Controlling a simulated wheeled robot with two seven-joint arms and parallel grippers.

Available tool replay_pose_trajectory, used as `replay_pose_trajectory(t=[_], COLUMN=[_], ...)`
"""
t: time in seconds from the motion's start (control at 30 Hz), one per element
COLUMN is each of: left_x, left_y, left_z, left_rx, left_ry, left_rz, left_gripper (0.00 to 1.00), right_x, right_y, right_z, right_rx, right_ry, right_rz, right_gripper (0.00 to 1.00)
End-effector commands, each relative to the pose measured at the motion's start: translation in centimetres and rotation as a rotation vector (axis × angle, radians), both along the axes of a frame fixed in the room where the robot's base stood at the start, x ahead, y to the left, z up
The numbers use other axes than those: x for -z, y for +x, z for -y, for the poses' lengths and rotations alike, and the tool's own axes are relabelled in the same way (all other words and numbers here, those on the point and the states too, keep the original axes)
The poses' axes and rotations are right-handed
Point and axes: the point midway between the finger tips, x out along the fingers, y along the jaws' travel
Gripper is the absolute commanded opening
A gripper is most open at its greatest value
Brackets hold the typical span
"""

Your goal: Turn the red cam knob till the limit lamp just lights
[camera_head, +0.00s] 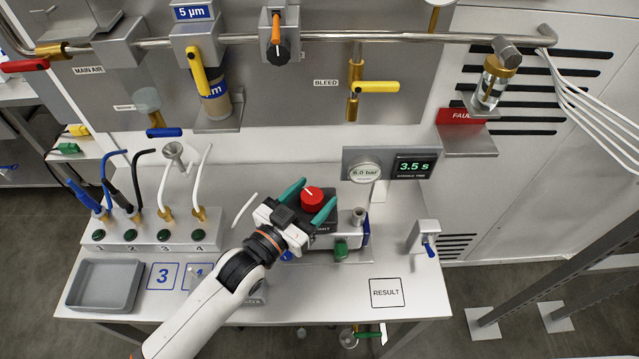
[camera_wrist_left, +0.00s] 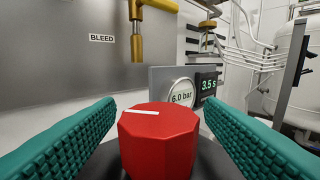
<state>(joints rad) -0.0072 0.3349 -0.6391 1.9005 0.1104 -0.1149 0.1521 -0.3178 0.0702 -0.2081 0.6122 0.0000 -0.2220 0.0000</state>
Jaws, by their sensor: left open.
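The red cam knob (camera_head: 312,198) sits on a dark block on the bench and carries a white pointer line. In the left wrist view the faceted knob (camera_wrist_left: 159,138) shows large and close, its white line toward the upper left of its top face. My left gripper (camera_head: 309,202) is open, with its green fingers on either side of the knob. In the left wrist view gaps show between the knob and both fingers. A label ending in "MIT" is partly hidden below the knob. A green round part (camera_head: 341,247) shows on the block's front; I cannot tell whether it is a lit lamp. My right gripper is out of view.
A gauge (camera_head: 365,172) reading 6.0 bar and a display (camera_head: 414,167) reading 3.5 s stand behind the knob. A grey tray (camera_head: 104,286) and a numbered hose block (camera_head: 150,235) are at left. A RESULT square (camera_head: 386,292) lies on clear bench at right.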

Motion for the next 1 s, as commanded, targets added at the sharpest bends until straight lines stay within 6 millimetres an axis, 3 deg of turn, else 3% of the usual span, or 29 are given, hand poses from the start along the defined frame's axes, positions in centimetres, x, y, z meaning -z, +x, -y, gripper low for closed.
replay_pose_trajectory(t=[0.1,0.2,0.53,0.8,1.0], left_x=[-0.1,0.0,0.1,0.1,-0.1], left_y=[1.2,1.8,2.0,2.0,2.0], left_z=[1.0,1.4,1.6,1.6,1.8], left_rx=[0.000,0.000,0.000,0.000,-0.027], left_ry=[0.001,0.001,0.001,0.001,-0.007], left_rz=[-0.001,-0.001,-0.002,-0.002,-0.003], left_gripper=[0.63,0.63,0.63,0.20,0.18], right_x=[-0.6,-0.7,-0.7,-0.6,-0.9], right_y=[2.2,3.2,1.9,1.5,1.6], right_z=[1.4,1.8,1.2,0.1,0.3], right_rx=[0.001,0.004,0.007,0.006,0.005], right_ry=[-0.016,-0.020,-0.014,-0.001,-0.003], right_rz=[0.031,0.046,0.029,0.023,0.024], right_gripper=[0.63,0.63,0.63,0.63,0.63])
